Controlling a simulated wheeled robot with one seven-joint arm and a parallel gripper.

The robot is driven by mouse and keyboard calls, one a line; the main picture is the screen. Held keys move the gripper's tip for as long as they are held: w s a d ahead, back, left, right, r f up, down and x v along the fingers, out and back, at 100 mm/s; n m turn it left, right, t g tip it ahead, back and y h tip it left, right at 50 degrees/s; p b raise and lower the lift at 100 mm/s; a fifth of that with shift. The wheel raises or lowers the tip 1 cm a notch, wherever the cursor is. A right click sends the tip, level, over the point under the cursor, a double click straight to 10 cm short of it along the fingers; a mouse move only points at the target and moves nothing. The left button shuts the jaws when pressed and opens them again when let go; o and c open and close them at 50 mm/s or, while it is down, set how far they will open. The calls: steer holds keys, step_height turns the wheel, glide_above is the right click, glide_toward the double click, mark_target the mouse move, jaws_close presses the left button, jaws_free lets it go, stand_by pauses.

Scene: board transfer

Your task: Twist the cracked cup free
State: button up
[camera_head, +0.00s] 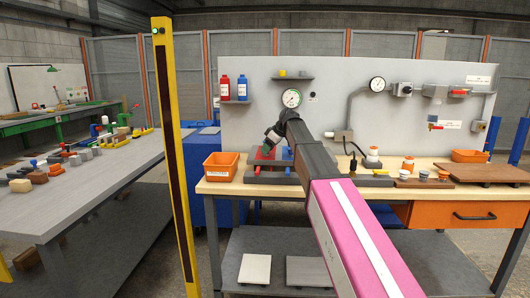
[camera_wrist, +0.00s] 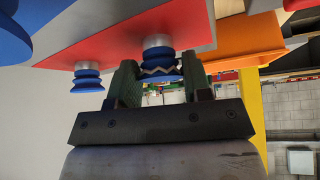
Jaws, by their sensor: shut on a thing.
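The cracked cup (camera_wrist: 158,63) is a blue ribbed suction cup with a pale zigzag line across it, on a grey metal fitting at the red plate (camera_wrist: 120,36). My gripper (camera_wrist: 160,80) has its green fingers on both sides of this cup and is shut on it. The cup still meets its fitting. A second blue cup (camera_wrist: 87,76) without a visible crack sits to the left on the same plate. In the head view my gripper (camera_head: 269,146) is at the red plate (camera_head: 261,156) on the workbench; the cracked cup is not clear there.
An orange bin (camera_head: 221,166) stands just left of the red plate. Several small white-and-orange parts (camera_head: 408,164) and a brown board (camera_head: 485,173) lie on the right of the bench. A yellow post (camera_head: 174,150) stands in front at the left.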

steer(key=n, duration=0.1)
steer(key=n+g, duration=0.1)
steer(key=shift+w+n+g, duration=0.3)
steer(key=shift+n, duration=0.1)
steer(key=o, duration=0.9)
steer(key=shift+s, duration=0.2)
steer(key=shift+o, duration=0.2)
